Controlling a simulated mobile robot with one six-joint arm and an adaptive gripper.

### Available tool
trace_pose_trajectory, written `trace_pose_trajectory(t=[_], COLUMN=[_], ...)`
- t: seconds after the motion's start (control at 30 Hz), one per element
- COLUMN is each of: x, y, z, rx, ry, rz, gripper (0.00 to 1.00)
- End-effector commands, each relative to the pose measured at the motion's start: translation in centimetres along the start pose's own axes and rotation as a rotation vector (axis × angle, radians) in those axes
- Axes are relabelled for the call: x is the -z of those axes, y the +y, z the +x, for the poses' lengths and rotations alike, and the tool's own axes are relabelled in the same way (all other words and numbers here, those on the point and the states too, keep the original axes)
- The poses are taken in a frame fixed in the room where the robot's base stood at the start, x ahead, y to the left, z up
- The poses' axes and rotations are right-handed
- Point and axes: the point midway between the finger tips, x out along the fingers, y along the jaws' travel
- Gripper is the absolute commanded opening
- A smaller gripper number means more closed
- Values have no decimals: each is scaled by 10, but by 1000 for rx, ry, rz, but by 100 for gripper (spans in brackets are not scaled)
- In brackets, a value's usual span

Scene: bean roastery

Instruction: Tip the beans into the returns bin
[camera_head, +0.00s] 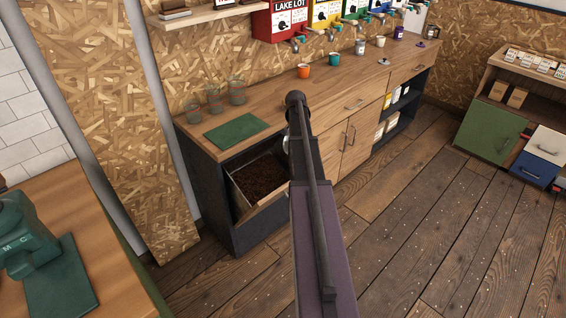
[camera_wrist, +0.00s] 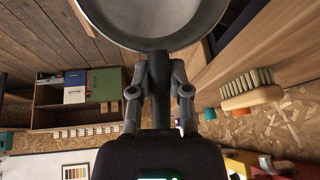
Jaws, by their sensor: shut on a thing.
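My gripper (camera_wrist: 160,62) is shut on the dark handle of a round grey pan (camera_wrist: 150,42), which fills the top of the wrist view. The visible face of the pan is plain grey, and I see no beans on it; its upper part is cut off. In the head view my own arm hides the gripper and nearly all of the pan. The returns bin (camera_head: 237,198) is an open, tilted-out bin at the left end of the wooden counter, with dark brown beans (camera_head: 263,176) inside. My arm stands just right of the bin in that view.
The counter (camera_head: 310,90) carries a green mat (camera_head: 236,131), several glasses (camera_head: 237,91) and cups. Colourful dispensers (camera_head: 285,18) hang above it. A green grinder (camera_head: 25,235) stands on the left table. A brush (camera_wrist: 251,90) shows at right in the wrist view. The floor at right is clear.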

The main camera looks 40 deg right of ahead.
Motion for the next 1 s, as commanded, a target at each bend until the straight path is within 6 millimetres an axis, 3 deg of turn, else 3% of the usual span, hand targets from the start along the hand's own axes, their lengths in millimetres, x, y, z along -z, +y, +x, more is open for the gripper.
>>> trace_pose_trajectory(t=[1.0], x=[43], y=[18], z=[88], rx=[54], ry=[-502], rz=[85], gripper=[0])
